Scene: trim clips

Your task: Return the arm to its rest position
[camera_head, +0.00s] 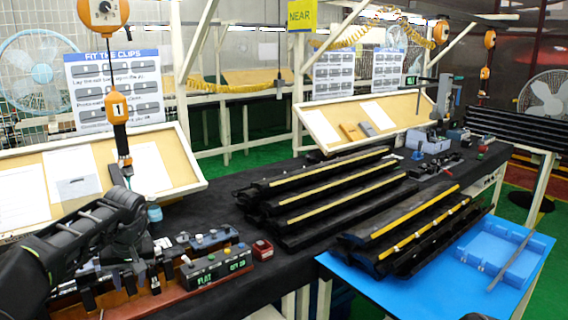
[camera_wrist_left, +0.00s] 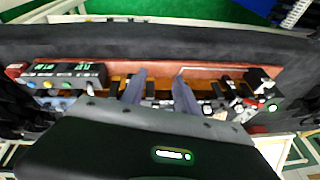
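My left arm (camera_head: 80,240) comes in from the left in the head view. Its left gripper (camera_head: 147,277) points down over the red-brown fixture board at the near left of the table. In the left wrist view the two grey fingers of the left gripper (camera_wrist_left: 159,84) stand apart with nothing held between them. The fixture board (camera_wrist_left: 215,73) with its row of small black clips and blocks lies beneath the fingers. I cannot tell whether the fingertips touch it.
A display box (camera_head: 215,268) with green readouts and a small red box (camera_head: 262,249) sit right of the gripper. A hanging orange tool (camera_head: 117,108) is above and behind. Black trim strips (camera_head: 330,190) lie in the middle. A blue tray (camera_head: 495,250) is at right.

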